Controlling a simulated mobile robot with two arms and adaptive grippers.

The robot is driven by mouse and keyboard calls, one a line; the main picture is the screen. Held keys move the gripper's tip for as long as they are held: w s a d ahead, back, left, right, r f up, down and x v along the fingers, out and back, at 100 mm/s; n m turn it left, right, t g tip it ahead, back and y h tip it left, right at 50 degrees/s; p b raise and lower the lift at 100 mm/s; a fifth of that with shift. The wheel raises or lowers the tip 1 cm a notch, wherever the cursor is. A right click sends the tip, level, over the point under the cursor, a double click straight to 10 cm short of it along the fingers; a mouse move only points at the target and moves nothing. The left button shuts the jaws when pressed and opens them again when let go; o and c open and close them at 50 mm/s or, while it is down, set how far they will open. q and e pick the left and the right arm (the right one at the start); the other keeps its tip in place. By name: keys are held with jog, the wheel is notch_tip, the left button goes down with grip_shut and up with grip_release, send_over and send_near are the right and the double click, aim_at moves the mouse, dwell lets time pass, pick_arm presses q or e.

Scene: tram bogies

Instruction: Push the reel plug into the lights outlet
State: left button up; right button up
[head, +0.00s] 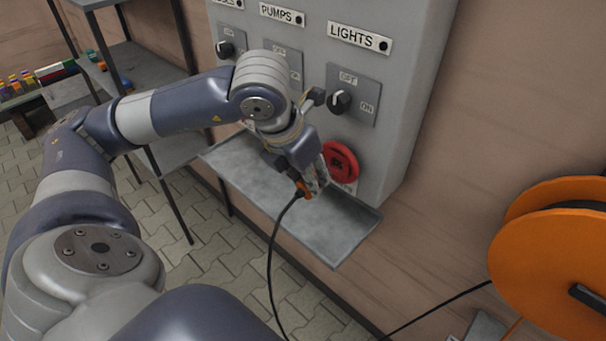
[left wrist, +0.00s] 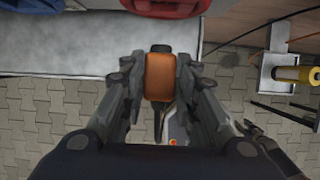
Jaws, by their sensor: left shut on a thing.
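The reel plug is an orange body (left wrist: 160,78) with a black cable trailing from it. My left gripper (head: 314,184) is shut on the plug, with a finger on each side of it in the left wrist view. The lights outlet is a round red socket (head: 341,160) below the LIGHTS sign (head: 360,37) and its switch. It also shows at the top edge of the left wrist view (left wrist: 165,7). The plug is in front of the outlet and appears apart from it, with a gap between them in the left wrist view.
A grey metal shelf (head: 345,238) juts out below the outlets. A blue outlet (left wrist: 45,6) is left of the red one. The orange cable reel (head: 550,255) is at the right. The cable (head: 270,270) hangs toward the floor. A rack (head: 135,75) stands at left.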

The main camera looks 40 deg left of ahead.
pick_arm(q)
jog(key=shift+w+r+p, duration=0.1)
jog(key=shift+w+p, duration=0.25)
jog(key=shift+w, duration=0.6)
jog(key=shift+w+d+p, duration=0.15)
jog(key=shift+w+p, duration=0.15)
jog(key=shift+w, duration=0.75)
jog(key=shift+b, duration=0.3)
jog(key=shift+b, duration=0.55)
dwell(0.5)
jog(key=shift+w, duration=0.4)
dwell(0.4)
jog(key=o, duration=1.1)
jog(key=shift+c, duration=0.2)
